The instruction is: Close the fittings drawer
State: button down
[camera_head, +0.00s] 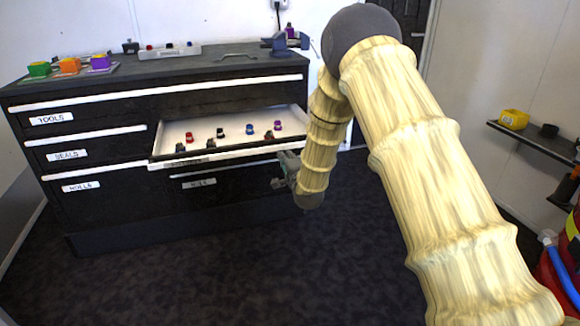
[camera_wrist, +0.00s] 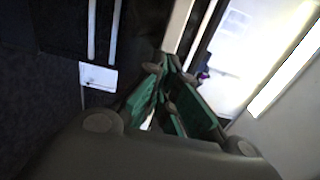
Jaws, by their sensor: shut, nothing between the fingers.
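The fittings drawer (camera_head: 158,166) stands pulled out from the right side of the dark cabinet in the head view. Several small red, blue, purple and dark fittings lie on its pale floor. My gripper (camera_head: 282,172) is at the right end of the drawer's front, close to it; I cannot tell whether it touches. In the wrist view my gripper (camera_wrist: 165,62) has its green-padded fingers together with nothing held, and the drawer's pale front edge (camera_wrist: 178,25) lies just beyond the fingertips.
The cabinet (camera_head: 100,120) has other closed drawers labelled TOOLS, SEALS and ROLLS, and one below the open drawer. A vise (camera_head: 285,45) and colored blocks (camera_head: 68,66) sit on top. A wall shelf (camera_head: 535,132) and red equipment are at right. The dark floor in front is clear.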

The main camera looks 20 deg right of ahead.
jog(key=shift+w, duration=1.4)
